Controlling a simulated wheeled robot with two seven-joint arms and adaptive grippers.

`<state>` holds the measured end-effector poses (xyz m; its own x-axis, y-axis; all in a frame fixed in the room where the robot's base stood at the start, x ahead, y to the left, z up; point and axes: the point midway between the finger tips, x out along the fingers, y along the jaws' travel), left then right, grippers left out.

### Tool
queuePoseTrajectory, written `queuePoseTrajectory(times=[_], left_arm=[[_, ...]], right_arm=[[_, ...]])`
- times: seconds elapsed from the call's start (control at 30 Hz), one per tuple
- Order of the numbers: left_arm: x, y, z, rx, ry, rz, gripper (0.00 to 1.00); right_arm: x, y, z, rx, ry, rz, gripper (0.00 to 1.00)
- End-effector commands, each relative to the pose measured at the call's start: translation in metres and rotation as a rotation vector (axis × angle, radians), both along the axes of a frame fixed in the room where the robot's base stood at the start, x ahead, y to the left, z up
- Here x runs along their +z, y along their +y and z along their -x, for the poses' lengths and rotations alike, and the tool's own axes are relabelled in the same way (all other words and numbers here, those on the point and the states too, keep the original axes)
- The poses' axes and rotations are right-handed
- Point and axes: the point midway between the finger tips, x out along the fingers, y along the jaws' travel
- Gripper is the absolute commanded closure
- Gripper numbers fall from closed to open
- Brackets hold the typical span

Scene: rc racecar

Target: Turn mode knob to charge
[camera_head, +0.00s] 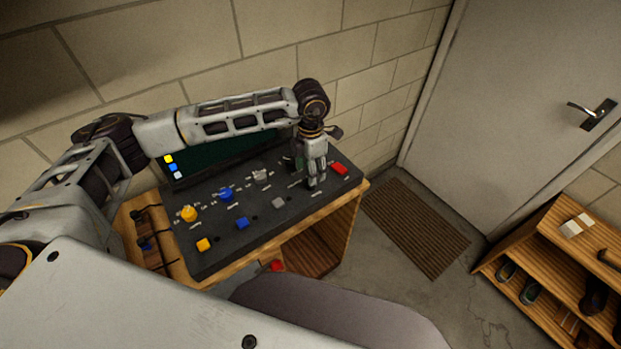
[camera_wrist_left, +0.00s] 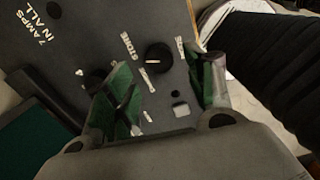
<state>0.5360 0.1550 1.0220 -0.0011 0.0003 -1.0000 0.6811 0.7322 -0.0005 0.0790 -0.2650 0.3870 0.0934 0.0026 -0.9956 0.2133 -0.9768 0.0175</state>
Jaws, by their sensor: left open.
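In the left wrist view a round black knob (camera_wrist_left: 158,57) with a short white mark sits on the dark panel (camera_wrist_left: 100,30). My left gripper (camera_wrist_left: 162,78) is open, with one green-padded finger to each side of the knob's position in the picture. I cannot tell whether either finger touches it. In the head view my left gripper (camera_head: 313,178) hangs over the right part of the panel (camera_head: 225,255) and hides the black knob. My right gripper is not in view.
A dark screen (camera_head: 215,158) stands behind. A wooden shelf (camera_head: 548,240) is far right.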

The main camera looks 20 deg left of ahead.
Motion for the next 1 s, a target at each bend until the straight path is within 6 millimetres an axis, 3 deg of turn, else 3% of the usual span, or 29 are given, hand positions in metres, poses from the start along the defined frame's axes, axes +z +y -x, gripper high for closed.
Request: queuePoseTrajectory(times=[0.4, 0.87, 1.0], left_arm=[[-0.047, 0.000, 0.000, 0.000, 0.001, 0.000, 0.46], [-0.056, 0.000, 0.000, 0.000, -0.001, 0.000, 0.46], [-0.056, 0.000, 0.000, 0.000, -0.001, 0.000, 0.62]], right_arm=[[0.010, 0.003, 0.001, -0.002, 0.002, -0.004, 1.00], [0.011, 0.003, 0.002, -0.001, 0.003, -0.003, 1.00], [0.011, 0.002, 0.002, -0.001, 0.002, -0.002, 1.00]])
